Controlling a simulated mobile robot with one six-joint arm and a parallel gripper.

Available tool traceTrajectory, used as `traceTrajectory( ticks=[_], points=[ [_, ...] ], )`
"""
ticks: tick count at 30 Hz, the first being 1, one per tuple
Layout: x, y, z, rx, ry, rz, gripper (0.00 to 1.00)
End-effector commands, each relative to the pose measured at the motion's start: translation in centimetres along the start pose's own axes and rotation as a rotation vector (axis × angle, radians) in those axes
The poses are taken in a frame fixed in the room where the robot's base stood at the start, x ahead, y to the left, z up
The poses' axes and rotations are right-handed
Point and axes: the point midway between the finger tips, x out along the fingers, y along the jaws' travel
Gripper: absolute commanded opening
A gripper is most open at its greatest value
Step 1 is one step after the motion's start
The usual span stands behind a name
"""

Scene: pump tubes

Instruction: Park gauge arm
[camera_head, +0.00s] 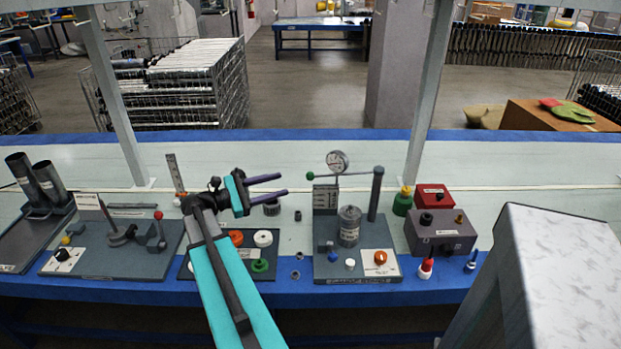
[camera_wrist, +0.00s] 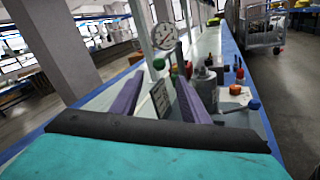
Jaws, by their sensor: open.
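The gauge arm (camera_head: 353,174) is a thin bar from a dark post (camera_head: 377,195) on the right, ending in a green knob (camera_head: 310,175) at the left. A round white dial gauge (camera_head: 338,161) sits on it, above a grey cylinder (camera_head: 348,227) and a marked dark plate (camera_head: 325,197). My gripper (camera_head: 283,184) is open and empty, left of the green knob and apart from it, fingers pointing right. In the wrist view, the dial (camera_wrist: 163,37) and green knob (camera_wrist: 159,64) appear ahead, near the line between my purple fingers (camera_wrist: 159,78).
The gauge's base carries an orange knob (camera_head: 380,257) and a blue knob (camera_head: 333,256). A tray with coloured rings (camera_head: 262,238) lies left of it. A red box (camera_head: 433,196) and green bottle (camera_head: 403,201) stand right. The bench behind is mostly clear.

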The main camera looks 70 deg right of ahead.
Motion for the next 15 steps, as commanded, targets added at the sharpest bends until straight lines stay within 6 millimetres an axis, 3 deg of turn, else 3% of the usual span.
traceTrajectory(
  ticks=[15],
  points=[
    [6.7,-0.1,0.1,-0.001,-0.001,-0.002,0.41]
  ],
)
